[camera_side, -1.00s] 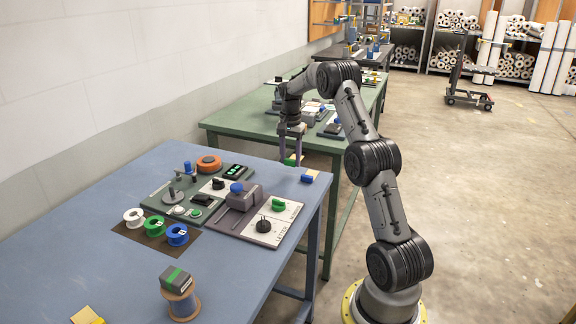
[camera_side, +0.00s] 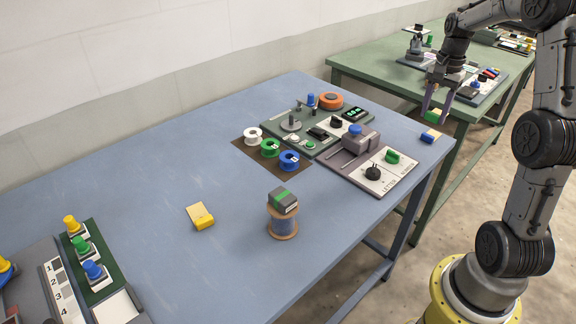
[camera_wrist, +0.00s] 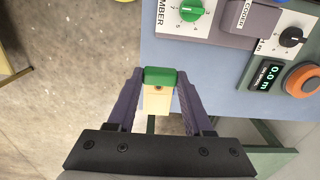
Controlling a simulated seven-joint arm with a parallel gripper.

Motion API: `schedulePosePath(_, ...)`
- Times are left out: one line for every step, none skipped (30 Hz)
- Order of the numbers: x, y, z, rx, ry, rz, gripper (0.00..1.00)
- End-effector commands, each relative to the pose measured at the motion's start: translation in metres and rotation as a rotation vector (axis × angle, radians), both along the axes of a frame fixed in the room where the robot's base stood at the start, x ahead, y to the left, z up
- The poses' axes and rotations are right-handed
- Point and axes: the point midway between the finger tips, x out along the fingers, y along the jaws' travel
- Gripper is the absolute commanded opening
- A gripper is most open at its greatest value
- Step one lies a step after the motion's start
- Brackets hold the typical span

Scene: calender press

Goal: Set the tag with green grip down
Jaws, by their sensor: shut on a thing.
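My gripper (camera_side: 431,106) is shut on the tag with the green grip (camera_side: 431,116). In the wrist view the green grip (camera_wrist: 164,76) sits between the tips of the two purple fingers (camera_wrist: 160,92), with the cream tag body (camera_wrist: 157,99) extending from it toward the wrist. In the side view the tag is held near the far right corner of the blue bench (camera_side: 140,160); its exact height above the bench is hard to tell. A tag with a blue grip (camera_side: 428,137) lies on the bench close by, just below the held tag in the picture.
A panel with a green knob (camera_side: 393,156) and black knob (camera_side: 373,173) stands near the bench's right edge. Small spools (camera_side: 270,148) are left of it. A grey-green block (camera_side: 283,199) rests on a larger spool (camera_side: 283,223).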

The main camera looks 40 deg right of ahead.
Motion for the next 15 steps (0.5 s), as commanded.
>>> schedulePosePath(0.000,0.000,0.000,-0.001,-0.001,0.016,0.00)
schedulePosePath(0.000,0.000,0.000,-0.001,-0.001,0.031,0.00)
schedulePosePath(0.000,0.000,-0.001,0.000,0.000,0.052,0.00)
schedulePosePath(0.000,0.000,-0.002,0.001,0.001,0.071,0.00)
schedulePosePath(-0.001,0.001,-0.002,0.003,0.002,0.091,0.00)
schedulePosePath(0.001,0.005,-0.003,0.004,0.003,0.130,0.00)
schedulePosePath(0.006,0.011,-0.004,0.005,0.004,0.171,0.00)
schedulePosePath(0.010,0.017,-0.004,0.006,0.004,0.208,0.00)
schedulePosePath(0.016,0.025,-0.004,0.006,0.005,0.254,0.00)
schedulePosePath(0.021,0.031,-0.004,0.006,0.005,0.287,0.00)
schedulePosePath(0.025,0.037,-0.004,0.006,0.005,0.320,0.00)
schedulePosePath(0.032,0.047,-0.004,0.007,0.005,0.366,0.00)
schedulePosePath(0.037,0.056,-0.004,0.007,0.006,0.405,0.00)
schedulePosePath(0.042,0.064,-0.004,0.007,0.006,0.441,0.00)
schedulePosePath(0.050,0.077,-0.004,0.008,0.007,0.497,0.00)
